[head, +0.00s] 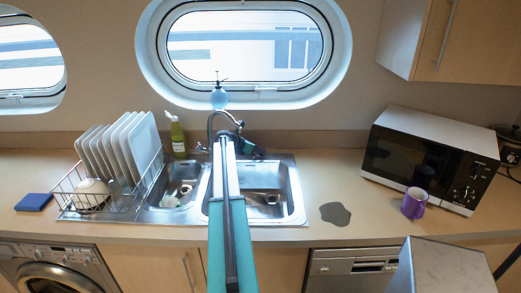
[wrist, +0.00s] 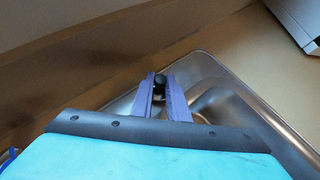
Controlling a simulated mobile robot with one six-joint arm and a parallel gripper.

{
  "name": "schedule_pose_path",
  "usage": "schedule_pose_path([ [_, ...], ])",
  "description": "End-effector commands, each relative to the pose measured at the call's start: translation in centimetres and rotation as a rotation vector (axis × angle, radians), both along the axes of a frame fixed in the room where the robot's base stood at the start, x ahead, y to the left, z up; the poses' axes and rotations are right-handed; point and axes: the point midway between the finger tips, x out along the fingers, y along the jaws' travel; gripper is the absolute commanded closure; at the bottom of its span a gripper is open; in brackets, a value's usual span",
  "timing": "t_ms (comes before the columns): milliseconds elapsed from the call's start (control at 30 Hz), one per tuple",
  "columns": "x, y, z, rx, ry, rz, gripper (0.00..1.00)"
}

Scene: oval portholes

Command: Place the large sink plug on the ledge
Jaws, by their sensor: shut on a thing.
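My gripper (wrist: 161,90) is shut on a small black rounded thing, which looks like the sink plug (wrist: 160,79), held between the tips of its purple fingers. Most of the plug is hidden by the fingers, so I cannot judge its size. In the head view my arm reaches over the main sink bowl (head: 291,208), and its end is near the sink's back edge, right of the tap. The likely ledge is the lower rim of the oval porthole (head: 290,101), above and behind the sink. A blue soap dispenser (head: 219,97) stands there.
The curved tap (head: 213,122) stands close left of my arm's end. A green bottle (head: 178,137) is behind the small bowl. A dish rack with plates (head: 125,145) is left. A microwave (head: 425,155), purple mug (head: 414,203) and dark patch (head: 335,214) are right.

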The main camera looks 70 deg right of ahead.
Motion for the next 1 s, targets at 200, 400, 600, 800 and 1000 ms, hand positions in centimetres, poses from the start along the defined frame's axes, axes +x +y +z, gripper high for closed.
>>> schedule_pose_path([
  [200, -0.4, -0.8, -0.3, 0.001, 0.0, 0.0, 1.0],
  [400, -0.4, -0.8, -0.6, 0.0, -0.001, -0.001, 1.0],
  [600, -0.4, -0.8, -0.7, 0.0, -0.001, -0.001, 1.0],
  [800, -0.5, -0.8, -0.9, -0.001, -0.002, -0.001, 0.76],
  [1000, -0.5, -0.9, -0.9, 0.0, -0.001, -0.002, 0.67],
])
